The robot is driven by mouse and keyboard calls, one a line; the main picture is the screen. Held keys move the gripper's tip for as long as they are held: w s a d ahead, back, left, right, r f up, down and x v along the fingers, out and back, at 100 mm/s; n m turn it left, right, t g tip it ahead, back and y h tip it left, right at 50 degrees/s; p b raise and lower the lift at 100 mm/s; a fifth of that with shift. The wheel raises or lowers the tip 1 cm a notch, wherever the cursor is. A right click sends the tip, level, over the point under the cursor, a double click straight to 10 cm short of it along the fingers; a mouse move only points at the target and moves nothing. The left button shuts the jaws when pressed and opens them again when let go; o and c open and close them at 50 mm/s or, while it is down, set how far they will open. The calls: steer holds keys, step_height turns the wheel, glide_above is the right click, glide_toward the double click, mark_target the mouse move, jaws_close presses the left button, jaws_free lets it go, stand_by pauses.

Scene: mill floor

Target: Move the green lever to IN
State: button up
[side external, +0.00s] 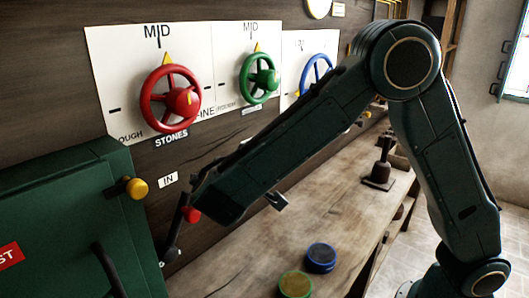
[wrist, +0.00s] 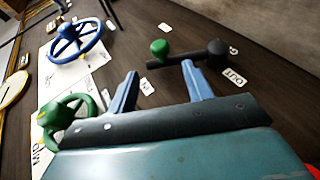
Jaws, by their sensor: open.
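In the wrist view the green lever is a dark bar with a round green knob (wrist: 160,48) at its left end and a dark round pivot (wrist: 217,47) at its right. A white label reading OUT (wrist: 233,77) is below the pivot. Another white label (wrist: 147,87) shows between my fingers, too small to read. My gripper (wrist: 159,70) is open with nothing between its blue fingers. The knob appears just beyond the gap, and the right fingertip appears close to the bar; I cannot tell whether they touch. In the side view my arm hides the green lever.
Red (side external: 171,99), green (side external: 258,78) and blue (side external: 318,73) handwheels stick out from the wall. A red-knobbed lever (side external: 190,214) is beside my forearm, near an IN label (side external: 168,180). A green cabinet (side external: 60,225) stands left. The bench holds two round tins (side external: 321,257).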

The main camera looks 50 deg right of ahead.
steer(key=shift+v, duration=2.7)
steer(key=s+d+r+m+g+y, duration=0.1)
steer(key=s+d+r+m+y, duration=0.15)
steer(key=s+d+y, duration=0.6)
steer(key=s+t+y, duration=0.1)
steer(key=s+y, duration=0.2)
steer(key=s, duration=1.1)
steer(key=shift+d, duration=0.25)
